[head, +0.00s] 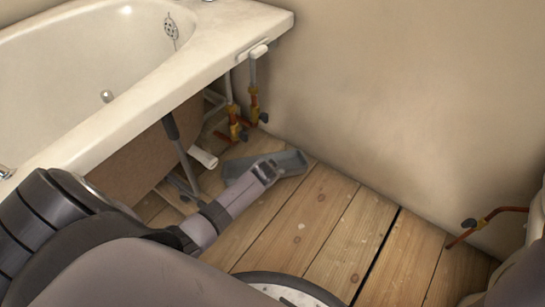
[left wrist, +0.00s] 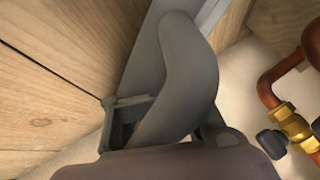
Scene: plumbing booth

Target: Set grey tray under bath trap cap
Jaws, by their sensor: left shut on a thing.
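The grey tray (head: 292,162) lies low at the wooden floor beside the bath, near the wall. My left gripper (head: 267,171) is shut on its near side. I cannot tell whether the tray rests on the boards or is held just above them. In the left wrist view part of the tray (left wrist: 146,58) shows behind my gripper's large grey finger (left wrist: 182,75), which hides much of it. The bath trap cap cannot be made out. A white pipe end (head: 205,158) shows under the bath rim, left of the tray. My right gripper is out of view.
The bath (head: 130,75) overhangs from the left, with a dark-topped leg (head: 180,150) beneath it. Copper pipes with valves (head: 253,105) stand by the wall; a brass valve (left wrist: 290,122) is close in the left wrist view. Floorboards (head: 320,215) to the right are clear.

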